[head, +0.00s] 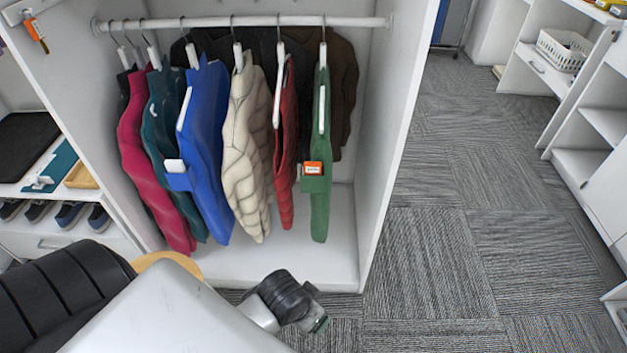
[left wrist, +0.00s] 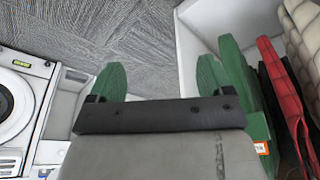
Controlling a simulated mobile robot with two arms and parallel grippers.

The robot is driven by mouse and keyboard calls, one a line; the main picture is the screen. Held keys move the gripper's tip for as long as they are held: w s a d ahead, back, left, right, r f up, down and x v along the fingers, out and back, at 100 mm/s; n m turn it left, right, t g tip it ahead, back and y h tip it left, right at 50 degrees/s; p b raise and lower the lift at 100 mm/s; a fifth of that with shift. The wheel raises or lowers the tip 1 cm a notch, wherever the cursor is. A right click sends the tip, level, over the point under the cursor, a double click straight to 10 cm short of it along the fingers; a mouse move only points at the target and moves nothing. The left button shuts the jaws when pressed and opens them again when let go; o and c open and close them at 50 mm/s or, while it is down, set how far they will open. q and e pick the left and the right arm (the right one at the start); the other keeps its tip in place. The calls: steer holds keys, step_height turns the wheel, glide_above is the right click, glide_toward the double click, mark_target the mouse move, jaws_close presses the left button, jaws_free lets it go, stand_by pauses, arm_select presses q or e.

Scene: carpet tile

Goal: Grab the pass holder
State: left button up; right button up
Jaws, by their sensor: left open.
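A small orange-and-white card-like item (head: 313,168), which may be the pass holder, sits at the pocket of a green garment (head: 320,205) hanging at the right end of the closet rail. It also shows in the left wrist view (left wrist: 262,148), right of my gripper, beside the green garment (left wrist: 237,68). My left gripper (head: 320,324) is low in front of the closet, below the card and apart from it. In the left wrist view, its two green fingers (left wrist: 158,80) are spread with only carpet between them. My right gripper is not in view.
Several other garments, including a blue one (head: 207,140) and a red one (head: 286,150), hang left of the green one. The closet's white right wall (head: 393,130) stands close by. An orange item (head: 35,32) hangs upper left. Carpet (head: 450,240) is clear at right.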

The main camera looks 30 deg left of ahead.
arm_select(q)
steer(key=w+d+r, duration=0.1)
steer(key=w+r, duration=0.5)
steer(key=n+y, duration=0.3)
steer(key=n, duration=0.5)
glide_toward(312, 163)
steer(key=b+x, duration=0.1)
steer(key=x, duration=0.8)
steer(key=shift+d+b, duration=0.1)
steer(key=shift+b, duration=0.25)
steer(key=c, duration=1.2)
